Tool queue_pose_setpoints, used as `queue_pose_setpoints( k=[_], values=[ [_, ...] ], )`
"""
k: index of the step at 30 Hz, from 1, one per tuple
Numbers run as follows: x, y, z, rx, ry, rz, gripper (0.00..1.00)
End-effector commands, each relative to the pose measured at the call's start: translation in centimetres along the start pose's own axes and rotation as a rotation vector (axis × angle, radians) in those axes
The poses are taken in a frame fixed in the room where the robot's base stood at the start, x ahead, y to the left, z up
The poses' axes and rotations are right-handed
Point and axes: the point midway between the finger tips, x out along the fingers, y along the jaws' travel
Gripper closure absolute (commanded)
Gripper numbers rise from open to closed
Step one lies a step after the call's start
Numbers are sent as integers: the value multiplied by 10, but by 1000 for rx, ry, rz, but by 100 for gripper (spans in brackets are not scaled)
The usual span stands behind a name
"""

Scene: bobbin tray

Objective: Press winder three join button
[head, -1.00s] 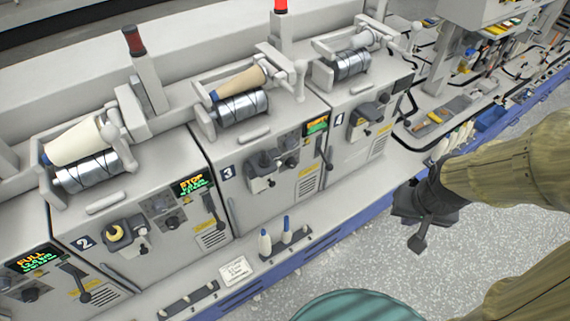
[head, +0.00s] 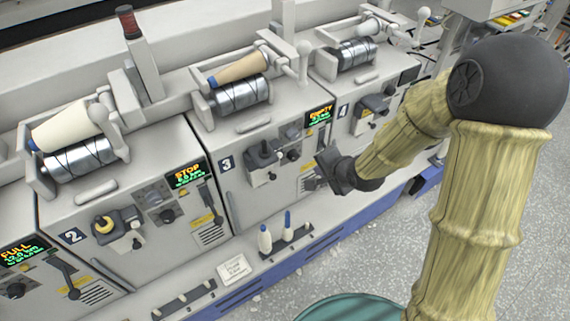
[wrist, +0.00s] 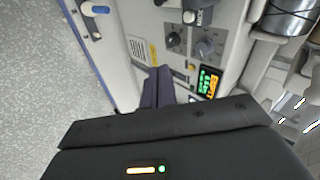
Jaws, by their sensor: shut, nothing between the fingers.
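Winder three (head: 235,190) is the grey unit marked 3 in the head view. Its front carries a dark yarn-guide part (head: 262,158), a knob panel (head: 291,152) and a lit display (head: 319,115). The display also shows in the wrist view (wrist: 208,82), near two dark round knobs (wrist: 189,44). I cannot tell which small control is the join button. My gripper (head: 314,184) is in front of the right part of this winder, below the display. In the wrist view its dark fingers (wrist: 158,74) are together and empty, pointing at the front panel. Contact cannot be told.
Winder two (head: 125,215) stands to the left and winder four (head: 370,110) to the right. A peg rail (head: 290,245) with white and blue-tipped pieces lies below winder three. Speckled floor (head: 380,245) is open in front.

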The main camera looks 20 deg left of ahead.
Motion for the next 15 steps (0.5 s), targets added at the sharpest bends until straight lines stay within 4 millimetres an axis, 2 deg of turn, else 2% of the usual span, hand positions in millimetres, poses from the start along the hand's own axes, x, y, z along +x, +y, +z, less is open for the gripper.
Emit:
queue_pose_setpoints(
  k=[1,4,15],
  values=[
    [13,-3,10,43,-26,-32,100],
    [23,-12,21,109,-59,-76,100],
    [24,-16,24,131,-68,-89,100]
  ],
)
